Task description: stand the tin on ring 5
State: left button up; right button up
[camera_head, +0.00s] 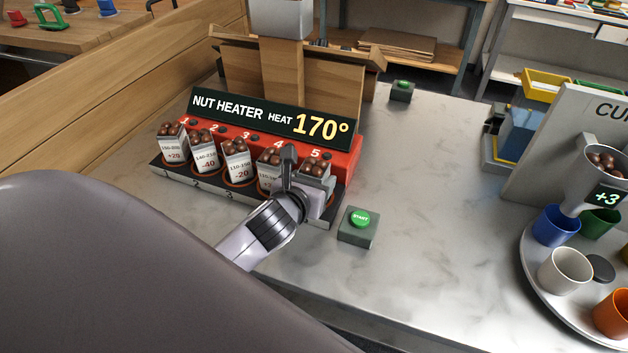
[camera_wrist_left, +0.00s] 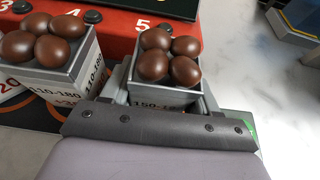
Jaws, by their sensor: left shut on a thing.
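A grey tin of brown chestnuts (camera_head: 315,169) is at the right end of the heater, by the number 5. My left gripper (camera_head: 302,190) is shut on it. In the left wrist view the tin (camera_wrist_left: 160,97) stands upright below the 5, its label starting with 150 and partly hidden by my gripper (camera_wrist_left: 158,120). Ring 5 is hidden under the tin and gripper; I cannot tell whether the tin touches it. The nut heater (camera_head: 343,158) has a red panel and a dark sign reading HEAT 170°.
Other chestnut tins stand at numbers 1 (camera_head: 172,150), 2 (camera_head: 206,156), 3 (camera_head: 236,170) and 4 (camera_head: 268,157), the last close beside my gripper. A green START button (camera_head: 360,219) is to the right. A round tray (camera_head: 537,300) with cups stands further right.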

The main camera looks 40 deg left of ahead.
pick_arm(q)
jog(key=o, duration=1.1)
jog(key=shift+f, duration=0.1)
jog(key=shift+s+d+r, duration=0.1)
jog(key=shift+s+r, duration=0.1)
jog(key=shift+r, duration=0.05)
jog(key=p+v, duration=0.1)
jog(key=v, duration=1)
jog(key=shift+s, duration=0.3)
jog(key=shift+d, duration=0.1)
